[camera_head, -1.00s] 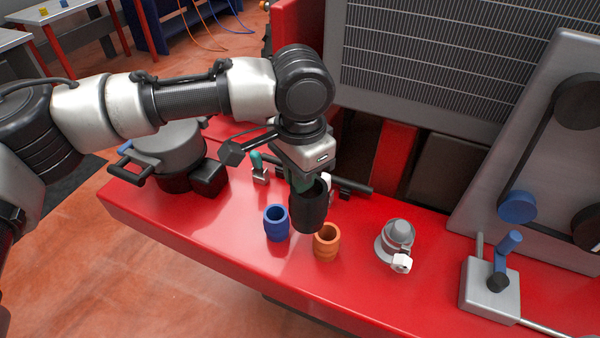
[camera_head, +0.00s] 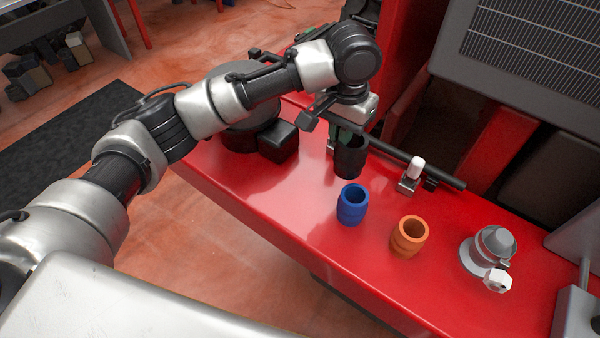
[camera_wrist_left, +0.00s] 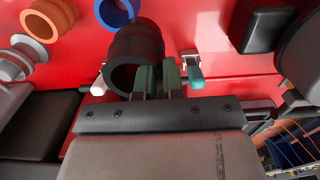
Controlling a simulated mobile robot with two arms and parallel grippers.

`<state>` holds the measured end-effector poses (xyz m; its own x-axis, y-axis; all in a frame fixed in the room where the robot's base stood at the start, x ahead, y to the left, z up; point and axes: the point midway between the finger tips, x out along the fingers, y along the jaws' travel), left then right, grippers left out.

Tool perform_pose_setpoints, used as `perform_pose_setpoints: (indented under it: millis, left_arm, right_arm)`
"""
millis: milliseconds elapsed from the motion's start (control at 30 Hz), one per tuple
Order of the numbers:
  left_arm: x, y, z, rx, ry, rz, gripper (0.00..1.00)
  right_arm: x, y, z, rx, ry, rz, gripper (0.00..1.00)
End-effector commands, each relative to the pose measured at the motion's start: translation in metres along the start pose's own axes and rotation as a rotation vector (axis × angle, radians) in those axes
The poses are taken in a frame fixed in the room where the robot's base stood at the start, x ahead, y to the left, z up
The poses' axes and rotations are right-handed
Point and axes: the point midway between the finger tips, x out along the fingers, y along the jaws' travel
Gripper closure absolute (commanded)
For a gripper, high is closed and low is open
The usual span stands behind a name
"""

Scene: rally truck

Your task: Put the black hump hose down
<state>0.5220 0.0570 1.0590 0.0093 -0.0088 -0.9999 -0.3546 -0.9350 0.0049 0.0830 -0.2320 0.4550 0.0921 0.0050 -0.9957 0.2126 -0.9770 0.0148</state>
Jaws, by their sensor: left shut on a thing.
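The black hump hose (camera_head: 350,160) is a short, ribbed, open-ended tube. My left gripper (camera_head: 345,136) is shut on its wall and holds it upright over the red surface (camera_head: 300,190), behind the blue hose. I cannot tell whether its lower end touches the surface. In the left wrist view the black hose (camera_wrist_left: 138,42) sits at the tips of the green-grey fingers (camera_wrist_left: 158,78), its open end facing the camera. My right gripper is not in view.
A blue hose (camera_head: 352,205) and an orange hose (camera_head: 410,237) stand nearby. A grey capped part (camera_head: 488,250) is further right. A black bar (camera_head: 410,163) and white-topped clamp (camera_head: 413,175) lie behind. A dark pot-like container (camera_head: 245,120) stands left.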

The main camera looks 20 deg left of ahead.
Motion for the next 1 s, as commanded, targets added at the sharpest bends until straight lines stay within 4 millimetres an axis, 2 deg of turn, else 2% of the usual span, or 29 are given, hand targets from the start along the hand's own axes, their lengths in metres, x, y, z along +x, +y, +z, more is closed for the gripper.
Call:
perform_pose_setpoints:
  millis: [400, 500, 733, 1000]
  left_arm:
    - [0.049, -0.085, 0.021, -0.020, -0.005, -0.006, 1.00]
    - [0.060, -0.101, 0.026, -0.018, -0.004, -0.004, 1.00]
    - [0.073, -0.115, 0.029, -0.014, -0.002, -0.003, 1.00]
    - [0.107, -0.115, 0.030, -0.012, -0.002, -0.003, 1.00]
  right_arm:
    - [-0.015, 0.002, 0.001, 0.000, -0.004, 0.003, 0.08]
    - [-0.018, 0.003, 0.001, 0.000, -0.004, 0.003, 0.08]
    - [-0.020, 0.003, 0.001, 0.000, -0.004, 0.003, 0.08]
    - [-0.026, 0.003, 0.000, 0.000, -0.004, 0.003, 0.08]
